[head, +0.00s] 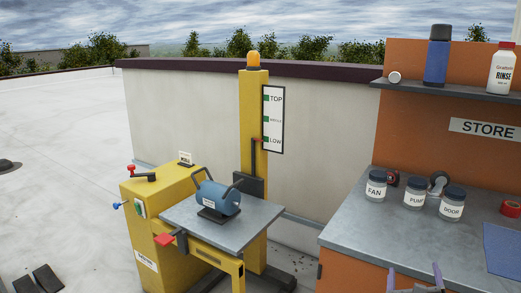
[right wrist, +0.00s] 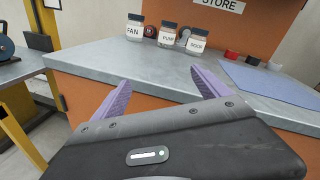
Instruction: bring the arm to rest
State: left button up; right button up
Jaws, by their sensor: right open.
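My right gripper (head: 414,277) shows at the bottom of the head view, in front of the orange bench's front edge. In the right wrist view its two purple fingers (right wrist: 162,92) are spread wide apart with nothing between them. The fingertips point toward the bench's grey top (right wrist: 150,62) and the jars behind it. My left gripper is in neither view.
Jars labelled FAN (head: 376,186), PUMP (head: 415,194) and DOOR (head: 452,203) stand on the bench. A blue mat (head: 505,247) lies at right. A shelf (head: 450,92) holds bottles. At left, a yellow lift (head: 160,215) has a blue motor (head: 217,197) on its grey platform.

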jog(key=s+a+f+n+g+y+p, duration=0.1)
jog(key=s+a+f+n+g+y, duration=0.2)
jog(key=a+f+n, duration=0.6)
jog(key=s+a+f+n+g+y+p, duration=0.15)
jog(key=a+f+n+y, duration=0.3)
jog(key=f+n, duration=0.65)
jog(key=s+a+f+n+g+y+p, duration=0.1)
jog(key=s+a+f+n+g, duration=0.4)
jog(key=s+a, duration=0.5)
jog(key=s+a+f+n+g+y+p, duration=0.2)
jog(key=s+a+f+n+g, duration=0.3)
jog(key=s+a+n, duration=0.5)
notch_tip(320, 180, down, 2)
jog(key=shift+s+a+f+y, duration=0.2)
jog(key=shift+s+a+y, duration=0.65)
jog(key=shift+s, duration=0.25)
